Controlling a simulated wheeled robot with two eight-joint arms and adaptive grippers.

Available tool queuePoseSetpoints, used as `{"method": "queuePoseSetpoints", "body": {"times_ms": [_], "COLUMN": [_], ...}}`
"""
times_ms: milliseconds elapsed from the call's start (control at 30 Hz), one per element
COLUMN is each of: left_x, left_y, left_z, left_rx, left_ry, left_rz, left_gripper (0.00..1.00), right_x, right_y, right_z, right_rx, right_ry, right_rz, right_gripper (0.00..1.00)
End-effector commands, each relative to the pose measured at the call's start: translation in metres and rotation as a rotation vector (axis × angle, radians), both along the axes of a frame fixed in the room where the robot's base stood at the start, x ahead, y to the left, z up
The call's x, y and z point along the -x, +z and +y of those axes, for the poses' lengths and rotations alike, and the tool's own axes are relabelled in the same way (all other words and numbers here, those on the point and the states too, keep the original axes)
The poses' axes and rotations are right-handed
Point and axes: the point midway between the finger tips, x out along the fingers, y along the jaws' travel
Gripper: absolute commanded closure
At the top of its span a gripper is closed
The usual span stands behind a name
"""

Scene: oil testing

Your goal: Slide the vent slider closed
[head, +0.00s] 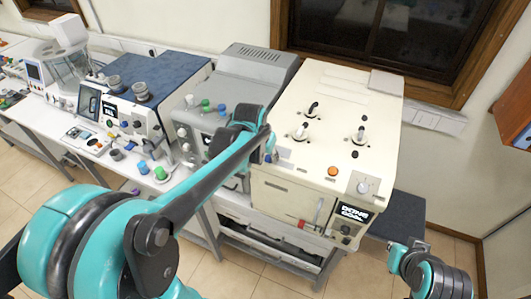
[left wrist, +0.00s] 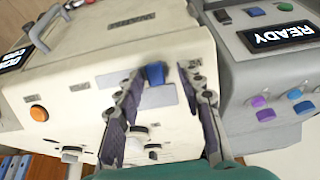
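The vent slider appears to be the small blue knob (left wrist: 155,74) on the front face of the cream machine (left wrist: 85,62), which also shows in the head view (head: 335,100). My left gripper (left wrist: 160,73) is open, with one finger on each side of the blue knob and visible space between them. In the head view my left gripper (head: 262,150) is at the upper left front of this machine, mostly hidden by my own arm. I cannot make out the slider's travel position. The end of my right arm (head: 408,255) is low at the right, away from the machine.
The grey machine (head: 215,110) stands close on the left, and its display in the left wrist view (left wrist: 285,36) reads READY. The cream machine's display (head: 353,213) seems to read DONE COOL. A red lever (head: 318,212) is on its front. A blue-topped machine (head: 155,85) stands farther left.

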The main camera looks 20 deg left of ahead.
Motion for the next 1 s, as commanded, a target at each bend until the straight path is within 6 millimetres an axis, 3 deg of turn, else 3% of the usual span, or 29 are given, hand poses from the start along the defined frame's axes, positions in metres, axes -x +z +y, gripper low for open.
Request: {"method": "queuePoseSetpoints", "body": {"times_ms": [167,600,1000], "left_x": [0.008,0.041,0.046], "left_y": [0.018,0.098,0.11], "left_z": [0.001,0.003,0.003], "left_rx": [0.0,0.0,0.0], "left_ry": [0.001,0.001,0.001], "left_rz": [0.0,0.0,0.0], "left_gripper": [0.62,0.62,0.62], "right_x": [0.0,0.0,0.0], "right_y": [0.0,0.0,0.0], "right_z": [0.0,0.0,0.0], "right_rx": [0.0,0.0,0.0], "right_ry": [0.0,0.0,0.0], "right_rz": [0.0,0.0,0.0], "right_gripper": [1.0,1.0,1.0]}}
